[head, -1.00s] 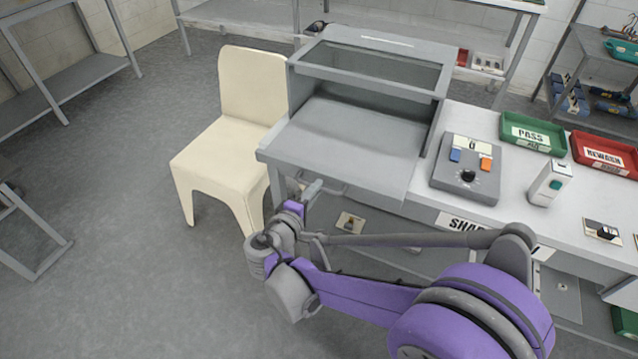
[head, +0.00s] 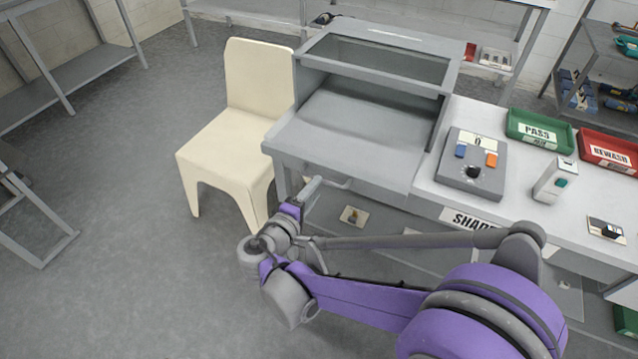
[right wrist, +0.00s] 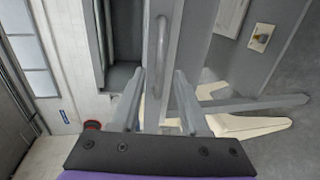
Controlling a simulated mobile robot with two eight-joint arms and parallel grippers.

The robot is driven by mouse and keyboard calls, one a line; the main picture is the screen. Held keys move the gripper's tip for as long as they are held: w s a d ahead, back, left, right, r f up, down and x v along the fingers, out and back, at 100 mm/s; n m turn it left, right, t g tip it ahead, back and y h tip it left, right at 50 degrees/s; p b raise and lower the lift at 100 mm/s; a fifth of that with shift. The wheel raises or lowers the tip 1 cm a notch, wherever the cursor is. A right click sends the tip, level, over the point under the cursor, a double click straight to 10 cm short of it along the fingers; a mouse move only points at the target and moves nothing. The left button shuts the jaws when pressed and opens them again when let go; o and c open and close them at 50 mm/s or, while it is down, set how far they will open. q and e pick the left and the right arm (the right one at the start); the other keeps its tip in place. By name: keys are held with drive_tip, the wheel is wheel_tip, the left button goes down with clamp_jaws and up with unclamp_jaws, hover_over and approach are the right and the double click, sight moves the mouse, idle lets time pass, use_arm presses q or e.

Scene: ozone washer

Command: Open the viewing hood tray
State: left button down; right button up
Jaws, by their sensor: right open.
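The viewing hood (head: 375,58) is a grey box with a dark window, standing on the bench. Its flat grey tray (head: 335,140) lies below and in front of the opening. A thin bar handle (head: 338,184) is on the tray's front face; it also shows in the right wrist view (right wrist: 162,50). My right gripper (head: 314,184) is just in front of the handle, near its left end. In the right wrist view its two fingers (right wrist: 158,100) are apart, with the handle and front face between and beyond them. Contact cannot be told. My left gripper is not in view.
A cream chair (head: 236,130) stands close to the hood's left side. A control box (head: 470,165) with blue and orange buttons, a green PASS tray (head: 538,130) and a red REWASH tray (head: 607,152) sit on the bench to the right. The floor at left is open.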

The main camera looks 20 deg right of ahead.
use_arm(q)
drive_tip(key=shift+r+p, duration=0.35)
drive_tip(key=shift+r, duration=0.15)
use_arm(e)
drive_tip(key=v, duration=0.7)
drive_tip(key=shift+s, duration=0.15)
drive_tip(key=s+d+f+m+g+y, duration=0.3)
drive_tip(key=s+d+f+g+y, duration=0.3)
drive_tip(key=s, duration=0.3)
drive_tip(key=s+a+f+m+y, duration=0.1)
drive_tip(key=s+f+m+y, duration=0.15)
drive_tip(key=s, duration=0.25)
drive_tip(key=s+a+f+m+y, duration=0.1)
drive_tip(key=s+m+y, duration=0.2)
drive_tip(key=s+y, duration=0.15)
use_arm(q)
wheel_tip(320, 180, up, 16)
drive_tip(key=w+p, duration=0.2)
drive_tip(key=p, duration=1.2)
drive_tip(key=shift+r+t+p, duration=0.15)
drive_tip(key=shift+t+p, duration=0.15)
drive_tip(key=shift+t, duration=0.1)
use_arm(e)
wheel_tip(320, 180, up, 16)
drive_tip(key=w+t+h, duration=0.1)
drive_tip(key=shift+w+a+r, duration=0.2)
drive_tip(key=shift+a, duration=0.05)
